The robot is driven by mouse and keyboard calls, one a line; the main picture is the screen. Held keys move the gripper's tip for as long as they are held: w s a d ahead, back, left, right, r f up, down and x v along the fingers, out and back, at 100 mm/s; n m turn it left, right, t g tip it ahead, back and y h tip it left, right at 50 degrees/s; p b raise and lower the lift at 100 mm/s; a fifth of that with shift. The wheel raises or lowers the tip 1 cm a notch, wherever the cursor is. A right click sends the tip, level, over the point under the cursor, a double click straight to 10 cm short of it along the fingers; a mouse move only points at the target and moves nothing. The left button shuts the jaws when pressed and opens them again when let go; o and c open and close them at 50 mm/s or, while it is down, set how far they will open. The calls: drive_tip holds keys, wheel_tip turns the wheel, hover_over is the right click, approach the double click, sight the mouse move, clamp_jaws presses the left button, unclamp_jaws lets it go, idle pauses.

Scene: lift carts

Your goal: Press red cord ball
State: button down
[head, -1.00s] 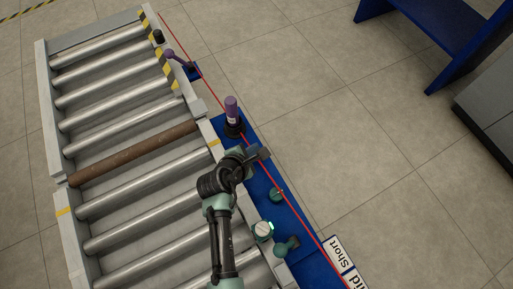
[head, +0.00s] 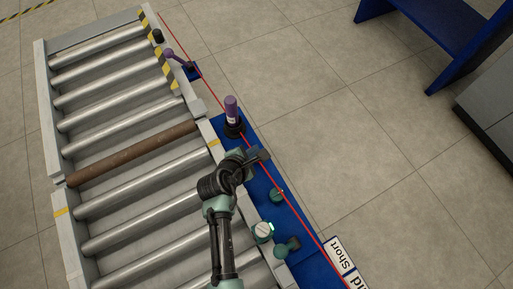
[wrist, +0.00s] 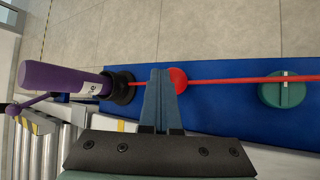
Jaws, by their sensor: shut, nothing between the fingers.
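The red cord ball (wrist: 178,80) shows in the wrist view on the red cord, above the blue strip. My gripper (wrist: 161,72) is shut, with its fingertips overlapping the left side of the ball in the picture. I cannot tell whether they touch it. The cord (wrist: 235,80) runs right from the ball. In the head view, my gripper (head: 262,153) is over the blue strip beside the roller bed, and the cord (head: 203,82) runs diagonally past it. The ball cannot be made out there.
A purple cylinder in a black base (head: 232,112) stands close beyond my gripper; it also shows in the wrist view (wrist: 62,80). A green knob (head: 276,195) sits on the blue strip (head: 300,228). Rollers (head: 125,190) lie left; open floor (head: 400,180) lies right.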

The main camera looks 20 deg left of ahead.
idle(0.4)
drive_tip(key=shift+r+p, duration=1.55)
drive_tip(key=shift+p, duration=0.45)
wheel_tip(320, 180, up, 5)
drive_tip(key=p, duration=0.5)
